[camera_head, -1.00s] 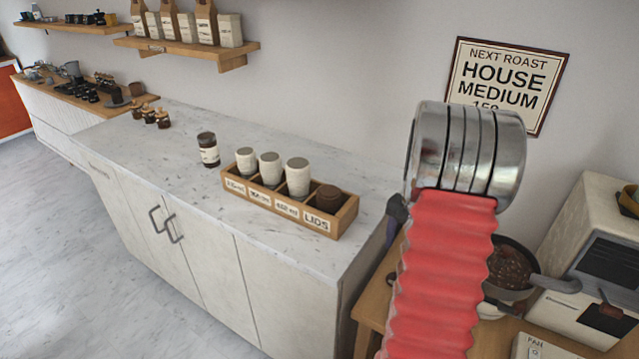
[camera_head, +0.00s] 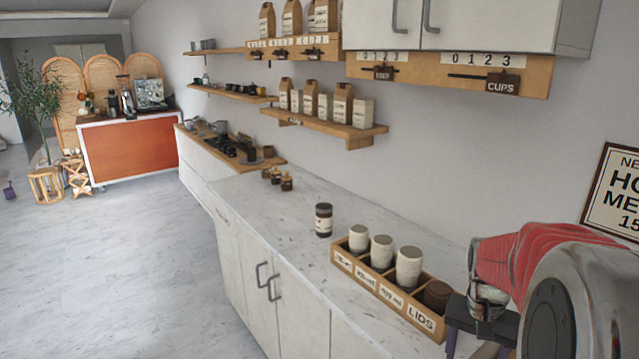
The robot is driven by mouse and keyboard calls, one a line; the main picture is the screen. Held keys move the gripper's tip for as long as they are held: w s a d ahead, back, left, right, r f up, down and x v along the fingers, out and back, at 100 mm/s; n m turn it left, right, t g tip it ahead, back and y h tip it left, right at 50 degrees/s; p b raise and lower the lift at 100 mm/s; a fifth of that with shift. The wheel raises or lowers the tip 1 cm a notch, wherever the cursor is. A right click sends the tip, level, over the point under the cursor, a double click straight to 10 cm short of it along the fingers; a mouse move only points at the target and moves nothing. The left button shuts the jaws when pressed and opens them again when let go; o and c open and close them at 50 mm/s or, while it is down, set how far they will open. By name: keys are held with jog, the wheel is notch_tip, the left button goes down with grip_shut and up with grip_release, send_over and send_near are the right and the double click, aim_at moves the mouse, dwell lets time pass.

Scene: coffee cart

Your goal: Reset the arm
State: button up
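My arm, with a red ribbed sleeve and metal joints, comes in from the right edge. My gripper (camera_head: 478,346) hangs at its end, pointing down, just right of the wooden cup box. Its two dark purple fingers stand apart with nothing seen between them; the tips run close to the bottom edge of the picture.
The wooden box (camera_head: 342,261) on the marble counter (camera_head: 290,230) holds white cups (camera_head: 409,266) and brown lids (camera_head: 436,295). A dark jar (camera_head: 323,220) stands behind it. Shelves and a cabinet (camera_head: 470,25) line the wall. The floor (camera_head: 110,260) at left is clear.

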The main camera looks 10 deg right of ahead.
jog(key=s+a+r+n+t, duration=0.2)
jog(key=a+r+n, duration=0.1)
jog(key=a, duration=0.5)
jog(key=s+a+r+n+t, duration=0.2)
jog(key=a+r+n, duration=0.1)
jog(key=a, duration=0.6)
jog(key=s+a+r+n+t, duration=0.2)
jog(key=a+r+n, duration=0.1)
jog(key=a, duration=0.6)
jog(key=shift+s+r+n+y, duration=0.15)
jog(key=shift+r+n+y, duration=0.2)
jog(key=shift+r, duration=0.4)
